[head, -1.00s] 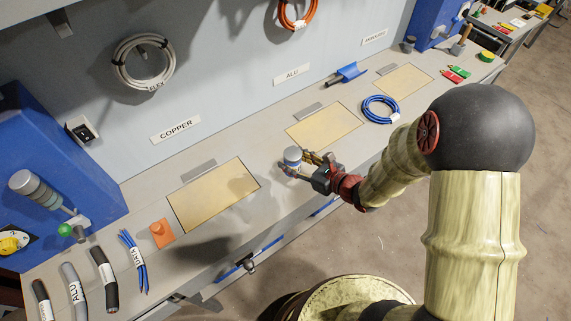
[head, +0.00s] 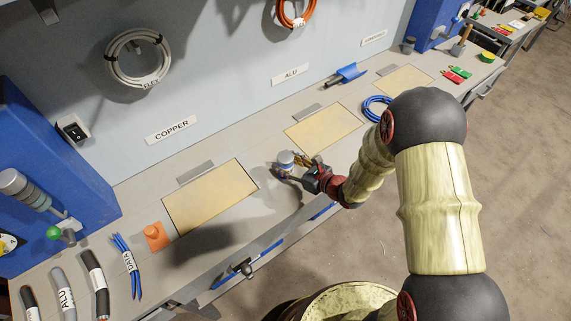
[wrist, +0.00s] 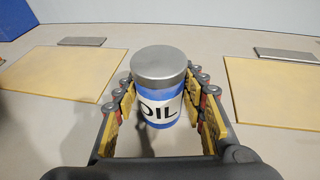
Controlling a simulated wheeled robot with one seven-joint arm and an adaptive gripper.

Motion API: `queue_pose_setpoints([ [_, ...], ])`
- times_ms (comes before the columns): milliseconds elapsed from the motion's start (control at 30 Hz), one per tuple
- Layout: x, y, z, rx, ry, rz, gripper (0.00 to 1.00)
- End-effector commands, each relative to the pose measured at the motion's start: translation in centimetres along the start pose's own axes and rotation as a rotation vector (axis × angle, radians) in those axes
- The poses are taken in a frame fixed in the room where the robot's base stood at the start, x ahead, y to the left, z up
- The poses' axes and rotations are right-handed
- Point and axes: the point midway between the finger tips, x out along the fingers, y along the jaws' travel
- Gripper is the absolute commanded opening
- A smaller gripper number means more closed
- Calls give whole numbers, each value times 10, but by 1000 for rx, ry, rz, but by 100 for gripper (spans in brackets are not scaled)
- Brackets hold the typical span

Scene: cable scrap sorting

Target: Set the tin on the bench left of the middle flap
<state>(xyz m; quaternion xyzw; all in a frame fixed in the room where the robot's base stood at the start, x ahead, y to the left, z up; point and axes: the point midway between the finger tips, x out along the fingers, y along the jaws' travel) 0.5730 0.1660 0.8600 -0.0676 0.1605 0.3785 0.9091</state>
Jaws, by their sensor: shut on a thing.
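The tin (head: 286,160) is blue with a silver lid and a white "OIL" label; it also shows upright in the wrist view (wrist: 160,95). My gripper (head: 296,168) is shut on it, with a finger on each side (wrist: 161,105). The tin is over the bench, left of the middle flap (head: 323,128) by the ALU sign and right of the copper flap (head: 210,195). Both flaps flank it in the wrist view. Its base is partly hidden, so I cannot tell whether it touches the bench (head: 235,232).
A blue cable coil (head: 374,106) lies right of the middle flap, partly behind my arm. An orange block (head: 156,237) and several cable pieces lie at the left. The bench around the tin looks clear.

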Motion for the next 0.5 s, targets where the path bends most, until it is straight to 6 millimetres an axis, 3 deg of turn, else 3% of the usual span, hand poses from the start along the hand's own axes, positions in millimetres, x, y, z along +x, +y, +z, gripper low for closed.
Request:
queue_pose_setpoints([
  [167, 1, 0, -2, 0, -1, 0, 8],
  [200, 1, 0, -3, 0, 0, 0, 42],
  [500, 0, 0, -2, 1, 0, 0, 59],
])
